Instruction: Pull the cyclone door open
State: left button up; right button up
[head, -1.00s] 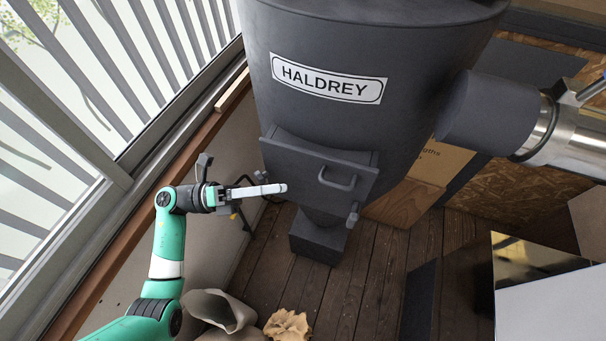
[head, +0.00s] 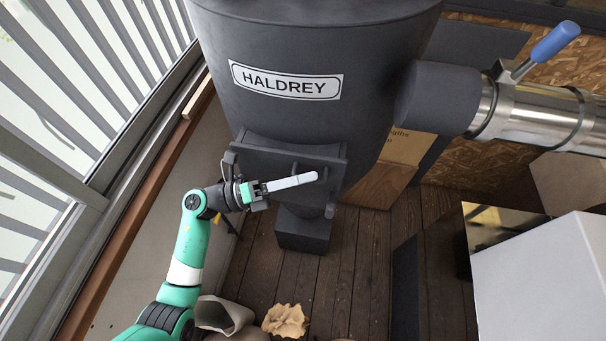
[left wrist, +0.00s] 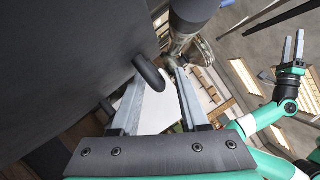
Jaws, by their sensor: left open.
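The cyclone door (head: 262,158) is a dark grey panel low on the front of the dark cyclone body and looks closed. Its dark handle (head: 296,168) is partly hidden by my left gripper (head: 316,176) in the head view. In the left wrist view the handle (left wrist: 149,73) is a rounded bar close to the left fingertip, in the opening between the two fingers. My left gripper (left wrist: 158,80) is open; I cannot tell whether it touches the handle. My right gripper (left wrist: 292,47) shows at the upper right there, with a gap between its fingers.
A small latch (head: 330,210) sits at the door's lower right. A steel pipe with a blue-handled lever (head: 555,42) joins the cyclone at right. A paper sack (head: 222,314) and crumpled paper (head: 285,320) lie on the floor. A white box (head: 545,280) stands at right.

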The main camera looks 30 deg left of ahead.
pick_arm(q)
grip_shut()
jog(key=shift+r, duration=0.15)
dwell(1.2)
